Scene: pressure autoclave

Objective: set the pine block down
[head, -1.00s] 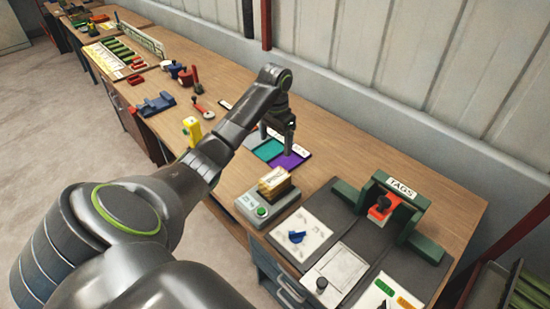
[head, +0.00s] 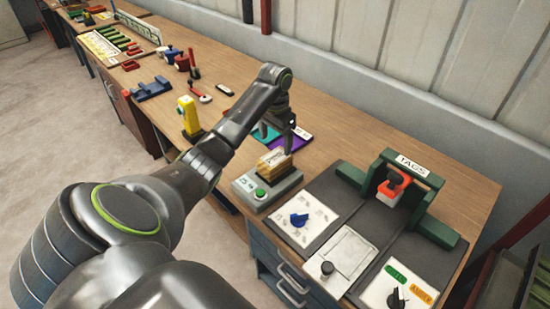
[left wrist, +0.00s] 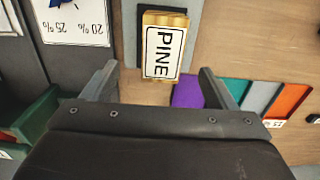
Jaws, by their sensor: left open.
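The pine block (head: 275,162) is a light wooden block standing on a grey device (head: 250,186) with a round green button. In the left wrist view, the block (left wrist: 163,46) shows its "PINE" label. My left gripper (head: 276,143) is open and empty, just behind and above the block in the head view. In the left wrist view, the two fingers of my left gripper (left wrist: 157,84) are spread wide, with the block ahead of them and apart from both. My right gripper is in neither view.
A green frame marked "TAGS" (head: 412,166) with a red-orange part stands to the right. A panel with a blue knob (head: 299,219) lies in front. A yellow object (head: 188,117) stands left of my arm. Coloured pads (left wrist: 258,97) lie beside the device. Bare bench top shows behind.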

